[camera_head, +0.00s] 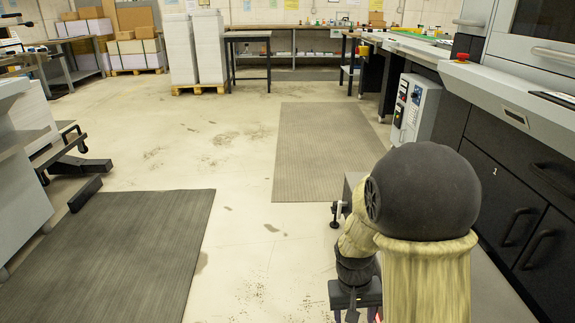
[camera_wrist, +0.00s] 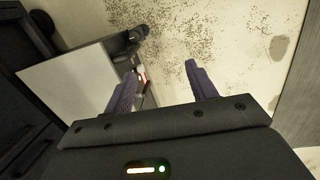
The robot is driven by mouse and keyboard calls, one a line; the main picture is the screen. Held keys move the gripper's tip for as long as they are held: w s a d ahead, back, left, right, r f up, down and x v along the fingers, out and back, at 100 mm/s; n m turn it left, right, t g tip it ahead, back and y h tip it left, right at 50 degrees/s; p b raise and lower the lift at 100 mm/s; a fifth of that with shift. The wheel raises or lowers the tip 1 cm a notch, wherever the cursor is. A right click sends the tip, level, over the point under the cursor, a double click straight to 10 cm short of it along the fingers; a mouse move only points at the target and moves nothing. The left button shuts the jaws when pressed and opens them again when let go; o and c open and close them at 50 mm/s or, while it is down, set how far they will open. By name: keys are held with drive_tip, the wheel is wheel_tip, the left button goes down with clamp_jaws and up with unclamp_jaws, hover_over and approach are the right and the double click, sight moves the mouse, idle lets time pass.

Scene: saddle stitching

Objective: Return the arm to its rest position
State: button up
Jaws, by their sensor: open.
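My gripper (camera_head: 356,316) hangs low at the bottom of the head view, pointing down beside my bent arm. Its fingertips are cut off by the lower edge there. In the wrist view my gripper (camera_wrist: 160,69) has its two dark fingers spread well apart. Nothing is held between them. Pale speckled floor (camera_wrist: 165,30) shows beyond the fingers.
A large grey machine with dark cabinets (camera_head: 510,195) stands close on the right. Ribbed mats (camera_head: 325,150) lie on the floor. A grey machine (camera_head: 20,190) stands at the left. Paper stacks on a pallet (camera_head: 210,50) stand at the back. The floor between (camera_head: 235,230) is clear.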

drive_tip(key=s+r+t+y+p, duration=0.1)
drive_tip(key=s+r+t+p, duration=0.4)
drive_tip(key=r, duration=0.7)
wheel_tip(320, 180, up, 38)
drive_tip(key=g+p, duration=0.1)
drive_tip(key=p, duration=3.6)
drive_tip(key=shift+s+f+g, duration=0.25)
drive_tip(key=shift+g, duration=0.05)
